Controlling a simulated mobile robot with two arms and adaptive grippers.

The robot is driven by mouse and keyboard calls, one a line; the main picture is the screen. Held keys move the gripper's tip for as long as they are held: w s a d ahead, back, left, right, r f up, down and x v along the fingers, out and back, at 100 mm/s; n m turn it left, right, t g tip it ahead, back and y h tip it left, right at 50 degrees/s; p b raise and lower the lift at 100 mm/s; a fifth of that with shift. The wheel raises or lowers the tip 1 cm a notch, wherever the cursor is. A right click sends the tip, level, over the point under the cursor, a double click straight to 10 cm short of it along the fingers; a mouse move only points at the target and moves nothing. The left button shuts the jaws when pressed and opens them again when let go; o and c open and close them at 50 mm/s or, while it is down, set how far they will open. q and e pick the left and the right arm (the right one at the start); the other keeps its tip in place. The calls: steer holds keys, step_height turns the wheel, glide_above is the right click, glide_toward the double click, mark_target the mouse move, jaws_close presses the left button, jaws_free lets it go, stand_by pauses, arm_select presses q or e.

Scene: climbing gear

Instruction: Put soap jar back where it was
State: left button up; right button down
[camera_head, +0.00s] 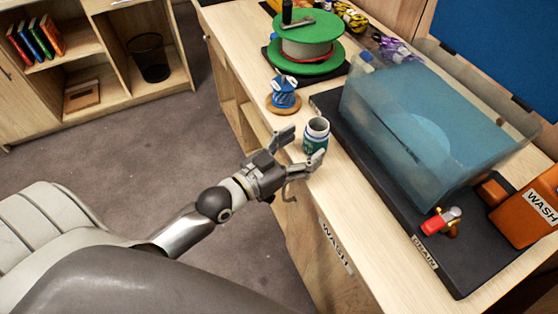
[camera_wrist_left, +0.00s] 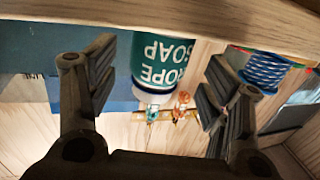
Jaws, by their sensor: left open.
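The soap jar (camera_head: 316,136) is a small teal jar with a pale top, standing upright near the front edge of the wooden counter. In the left wrist view the jar (camera_wrist_left: 162,65) shows upside down, with "ROPE SOAP" in white on its label. My left gripper (camera_head: 303,147) is open, with its fingers on either side of the jar. In the left wrist view the gripper (camera_wrist_left: 160,95) shows gaps between both fingers and the jar. My right gripper is not in view.
A blue spool on a wooden disc (camera_head: 284,97) stands just behind the jar. A green reel (camera_head: 306,45) stands farther back. A translucent blue tub (camera_head: 430,125) sits on a dark mat (camera_head: 400,222) to the right. An orange container (camera_head: 528,211) labelled WASH stands at the far right.

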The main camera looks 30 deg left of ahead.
arm_select(q)
steer(key=v, duration=0.7)
steer(key=shift+s+b, duration=0.4)
steer(key=shift+a, duration=0.15)
steer(key=s+a+f+n+g+y, duration=0.1)
steer(key=a+f+g+y, duration=0.15)
steer(key=f, duration=0.85)
steer(key=s+a+f+n+g+y, duration=0.1)
steer(key=s+a+f+g, duration=0.15)
steer(key=f, duration=0.95)
steer(key=s+a+f+g+y, duration=0.1)
steer(key=a+f+y, duration=0.15)
steer(key=f, duration=0.85)
steer(key=s+f+g, duration=0.5)
steer(key=s+f, duration=0.6)
steer(key=f, duration=0.4)
steer(key=s+d+f+g, duration=0.1)
steer(key=s+f, duration=0.3)
steer(key=s, duration=0.4)
steer(key=s+d+f+g+y, duration=0.1)
steer(key=s+d+f+g, duration=0.1)
steer(key=s, duration=0.6)
step_height(320, 180, down, 3)
steer(key=shift+s+d+r+g, duration=0.2)
steer(key=shift+s+d+g, duration=0.1)
steer(key=shift+g, duration=0.5)
